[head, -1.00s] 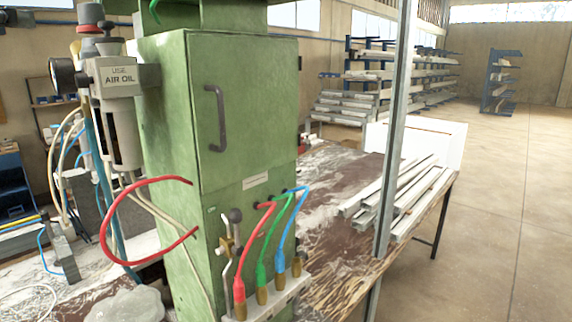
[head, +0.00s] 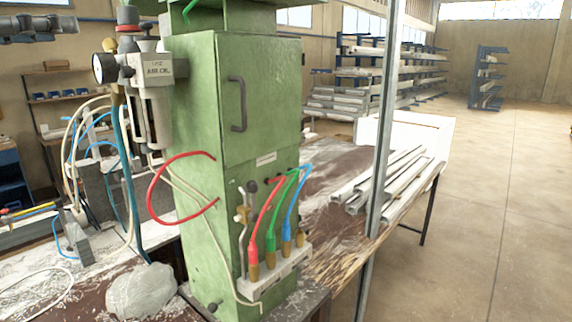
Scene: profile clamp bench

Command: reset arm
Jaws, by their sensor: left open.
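My left gripper (head: 68,26) shows at the top left edge of the head view, dark and seen from the side. It is open and apart from everything, with nothing visible in it. The green clamp machine cabinet (head: 225,110) stands in the middle, to the right of the gripper. A lever with a dark ball knob (head: 251,187) is on its lower front, beside red, green and blue hoses (head: 290,205) with brass fittings. My right gripper is out of view.
An air oil unit (head: 152,95) with a gauge is fixed to the cabinet's left. A plastic-wrapped lump (head: 142,291) lies on the bench. A metal post (head: 384,130) rises right of the cabinet, near stacked profiles (head: 385,180). Open floor (head: 500,230) lies at right.

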